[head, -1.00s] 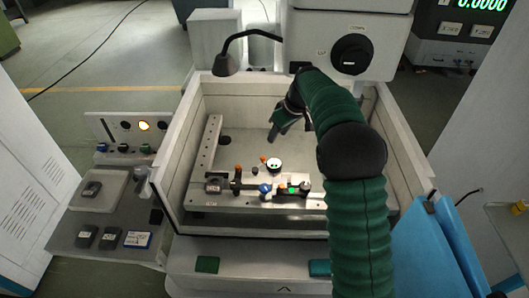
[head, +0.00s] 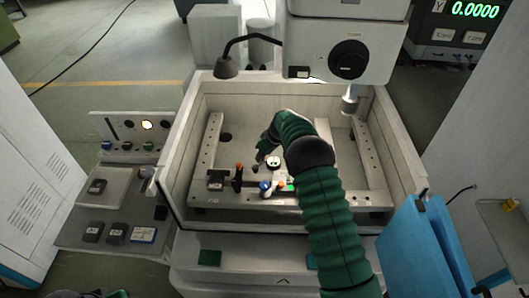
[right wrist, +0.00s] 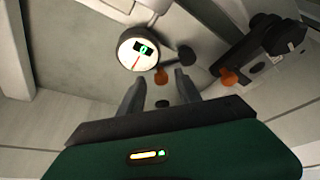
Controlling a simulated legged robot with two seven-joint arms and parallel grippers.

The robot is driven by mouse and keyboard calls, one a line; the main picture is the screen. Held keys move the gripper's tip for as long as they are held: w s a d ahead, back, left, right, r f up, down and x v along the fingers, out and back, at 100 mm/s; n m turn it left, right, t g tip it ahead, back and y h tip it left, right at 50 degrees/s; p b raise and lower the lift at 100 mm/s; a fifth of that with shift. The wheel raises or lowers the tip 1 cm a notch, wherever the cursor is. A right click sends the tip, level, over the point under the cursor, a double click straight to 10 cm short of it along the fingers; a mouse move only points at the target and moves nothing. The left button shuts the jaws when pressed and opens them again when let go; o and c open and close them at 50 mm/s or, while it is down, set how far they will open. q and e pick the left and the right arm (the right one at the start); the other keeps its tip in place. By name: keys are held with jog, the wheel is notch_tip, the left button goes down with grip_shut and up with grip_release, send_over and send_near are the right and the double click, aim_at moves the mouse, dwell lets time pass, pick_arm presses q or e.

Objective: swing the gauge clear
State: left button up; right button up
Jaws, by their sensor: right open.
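The gauge (head: 273,162), a small round white dial, stands in the open machine tank. In the right wrist view its face (right wrist: 138,50) shows a red needle and a small dark display, and it joins a grey stem. My right gripper (head: 259,158) is just left of the gauge. In the right wrist view its two fingers (right wrist: 160,77) are apart, with a small orange knob (right wrist: 161,73) showing between and beyond their tips. The fingers appear empty; I cannot tell whether they touch anything.
An orange-topped post (head: 238,172) and a blue knob (head: 265,186) stand on the front fixture bar. The tank's side rails (head: 207,150) and pale walls (head: 168,163) surround the work area. A black lamp (head: 227,67) overhangs the back wall. A machine head (head: 325,50) stands behind.

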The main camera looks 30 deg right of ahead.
jog(key=shift+a, duration=0.1)
jog(key=shift+c, duration=0.2)
jog(key=shift+c, duration=1.3)
grip_shut()
